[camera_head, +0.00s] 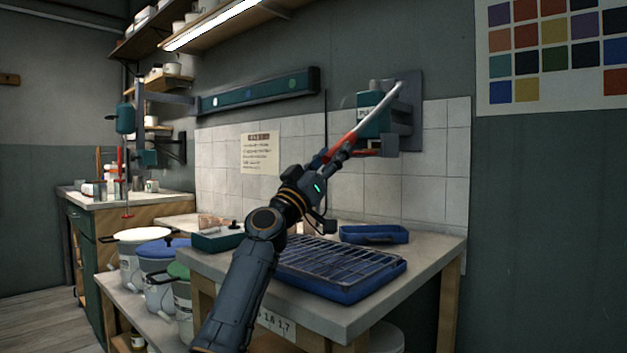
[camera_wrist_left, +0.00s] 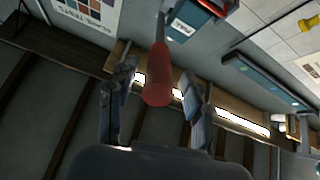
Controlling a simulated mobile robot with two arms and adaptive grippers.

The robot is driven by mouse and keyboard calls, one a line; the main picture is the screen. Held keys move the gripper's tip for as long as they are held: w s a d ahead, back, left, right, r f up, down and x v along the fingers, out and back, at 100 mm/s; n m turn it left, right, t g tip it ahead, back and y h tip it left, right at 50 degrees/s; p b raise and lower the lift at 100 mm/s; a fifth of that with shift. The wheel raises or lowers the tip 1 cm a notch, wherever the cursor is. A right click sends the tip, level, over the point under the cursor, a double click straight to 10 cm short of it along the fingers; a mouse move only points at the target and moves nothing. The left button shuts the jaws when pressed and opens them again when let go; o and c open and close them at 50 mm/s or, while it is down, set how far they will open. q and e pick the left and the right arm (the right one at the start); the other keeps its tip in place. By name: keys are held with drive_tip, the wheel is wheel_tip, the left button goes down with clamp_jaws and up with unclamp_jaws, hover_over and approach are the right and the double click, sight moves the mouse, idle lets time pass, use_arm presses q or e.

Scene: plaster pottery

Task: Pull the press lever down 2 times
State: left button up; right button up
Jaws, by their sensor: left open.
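The press (camera_head: 374,118) is a teal block on a grey wall plate above the tiles. Its lever (camera_head: 379,106) is a pale metal bar that slants down to the left and ends in a red grip (camera_head: 343,143). My left gripper (camera_head: 336,160) is at the low end of this red grip. In the left wrist view the red grip (camera_wrist_left: 158,82) lies between the two fingers of my left gripper (camera_wrist_left: 160,76), with a gap on each side. The fingers are open. The right gripper is not in view.
Below stands a table (camera_head: 440,255) with a blue tray under a wire rack (camera_head: 340,268), a small blue tray (camera_head: 374,235) and a green box (camera_head: 217,240). Lidded buckets (camera_head: 133,258) stand at the left. A teal rail (camera_head: 258,94) runs along the wall.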

use_arm(q)
drive_tip(key=v, duration=1.1)
drive_tip(key=shift+d+f, duration=0.1)
drive_tip(key=shift+c, duration=0.2)
